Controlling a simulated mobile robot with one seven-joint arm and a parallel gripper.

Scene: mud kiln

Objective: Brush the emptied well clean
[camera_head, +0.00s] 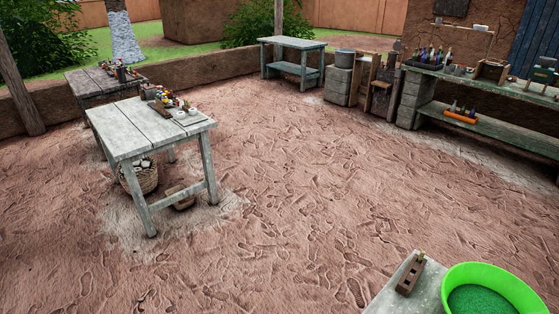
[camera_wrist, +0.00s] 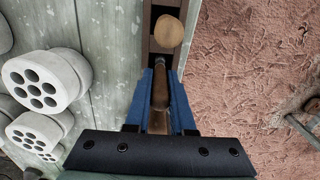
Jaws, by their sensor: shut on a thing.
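In the wrist view my gripper (camera_wrist: 160,78) has its blue fingers closed around a slim brown wooden thing (camera_wrist: 159,98), which looks like a brush handle. Its far end and any bristles cannot be made out. Just beyond the fingertips is a long dark brown holder or block (camera_wrist: 151,32) with a raised rim, lying along the edge of a grey plank surface. A round tan wooden end (camera_wrist: 169,32) shows over it. I cannot tell which opening is the emptied well. My gripper does not show in the head view.
White cylinders with several holes (camera_wrist: 45,82) stand left of my gripper; red earth lies right. In the head view, a brown block (camera_head: 410,276) sits on a pale slab by a green basin (camera_head: 490,276). A plank table (camera_head: 130,125) stands left; open ground lies between.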

